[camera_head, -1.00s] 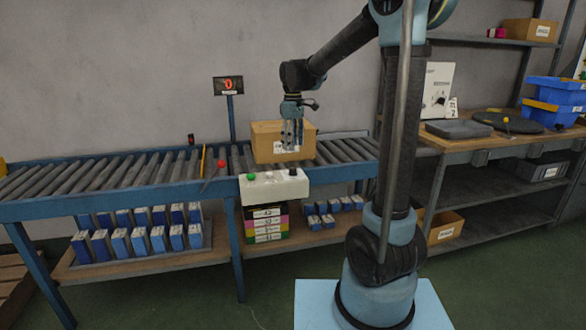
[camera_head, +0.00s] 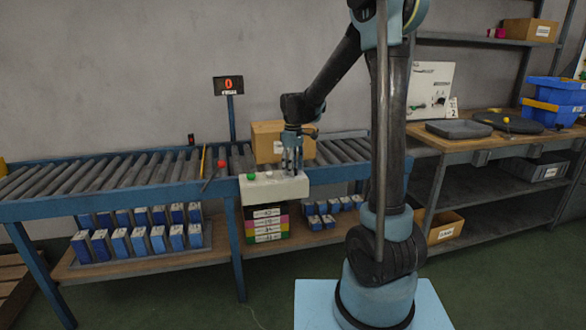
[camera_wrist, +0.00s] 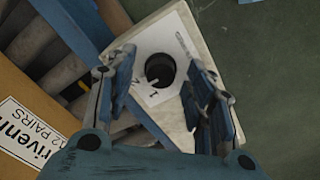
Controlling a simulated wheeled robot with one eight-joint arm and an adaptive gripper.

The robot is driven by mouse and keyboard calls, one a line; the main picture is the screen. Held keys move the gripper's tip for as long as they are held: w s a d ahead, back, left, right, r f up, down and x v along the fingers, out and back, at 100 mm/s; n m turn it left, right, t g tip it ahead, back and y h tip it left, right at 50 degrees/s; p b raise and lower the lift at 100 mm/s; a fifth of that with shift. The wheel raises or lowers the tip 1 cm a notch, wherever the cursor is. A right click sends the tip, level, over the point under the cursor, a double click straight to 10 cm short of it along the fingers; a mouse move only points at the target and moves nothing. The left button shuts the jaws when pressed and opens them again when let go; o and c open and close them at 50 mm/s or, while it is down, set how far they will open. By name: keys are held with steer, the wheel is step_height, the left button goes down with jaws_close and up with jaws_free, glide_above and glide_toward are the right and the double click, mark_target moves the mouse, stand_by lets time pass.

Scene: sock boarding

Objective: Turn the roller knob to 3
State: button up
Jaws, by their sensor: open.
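The white control box (camera_head: 262,189) is fixed at the front edge of the roller conveyor. It carries a green button (camera_head: 251,176) and a pale round part (camera_head: 268,174). The black round knob (camera_wrist: 160,70) shows in the wrist view on a white plate with printed digits; a 1 and what looks like a 7 are legible. My gripper (camera_head: 292,168) points down over the right part of the box and hides the knob in the head view. In the wrist view my gripper (camera_wrist: 160,60) is open, its fingers on either side of the knob, with no clear contact.
A cardboard box (camera_head: 266,140) stands on the conveyor (camera_head: 110,180) just behind my gripper; its label shows in the wrist view. A red button (camera_head: 222,163) and a display (camera_head: 228,86) reading 0 are to the left.

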steer(key=c, duration=1.1)
steer(key=shift+o, duration=0.2)
steer(key=shift+m, duration=0.4)
steer(key=m, duration=0.8)
